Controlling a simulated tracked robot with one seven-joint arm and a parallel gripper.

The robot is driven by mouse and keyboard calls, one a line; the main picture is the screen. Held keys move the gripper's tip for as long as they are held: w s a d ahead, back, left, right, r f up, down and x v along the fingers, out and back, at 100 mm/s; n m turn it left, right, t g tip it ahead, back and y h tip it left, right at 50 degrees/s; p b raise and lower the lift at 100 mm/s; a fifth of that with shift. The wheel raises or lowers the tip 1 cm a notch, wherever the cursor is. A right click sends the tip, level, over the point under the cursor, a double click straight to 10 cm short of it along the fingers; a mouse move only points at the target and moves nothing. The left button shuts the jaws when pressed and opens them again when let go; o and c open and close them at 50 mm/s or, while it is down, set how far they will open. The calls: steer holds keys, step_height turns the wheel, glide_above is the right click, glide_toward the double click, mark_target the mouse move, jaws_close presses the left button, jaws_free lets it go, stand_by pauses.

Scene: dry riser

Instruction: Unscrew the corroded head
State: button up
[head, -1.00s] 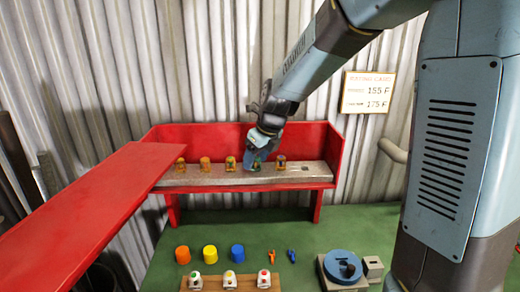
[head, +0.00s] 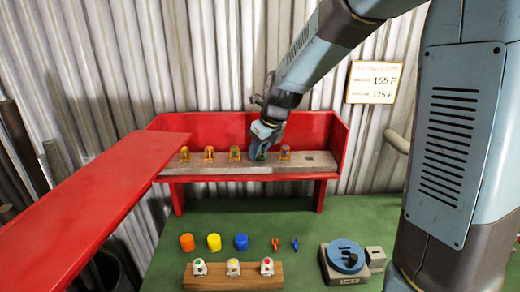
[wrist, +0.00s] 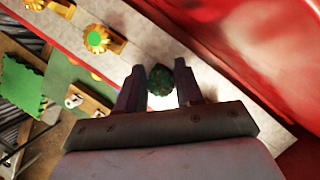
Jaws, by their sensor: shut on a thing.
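The corroded head (wrist: 160,79) is dark green and rough. In the wrist view it sits between the two fingers of my gripper (wrist: 157,88), which is shut on it. In the head view my gripper (head: 261,149) reaches down to the head's place in the row on the grey pipe (head: 225,170), and mostly hides it. Several brass-coloured heads stand along the pipe, such as one with a green bulb (head: 235,153) to the left and one (head: 285,153) to the right. I cannot tell whether the held head is still seated.
A red cabinet (head: 330,145) surrounds the pipe at back and sides; its open red door (head: 90,205) juts out left.

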steer(key=shift+w+d, duration=0.1)
steer(key=shift+d, duration=0.05)
jaws_close()
steer(key=n+g, duration=0.1)
steer(key=n, duration=0.2)
steer(key=n+y, duration=0.1)
steer(key=n, duration=0.1)
steer(key=shift+n+g, duration=0.4)
steer(key=shift+d, duration=0.1)
steer(key=n+g, duration=0.1)
steer(key=n, duration=0.3)
steer(key=shift+g, duration=0.3)
steer(key=shift+n+g, duration=0.3)
steer(key=shift+n, duration=0.5)
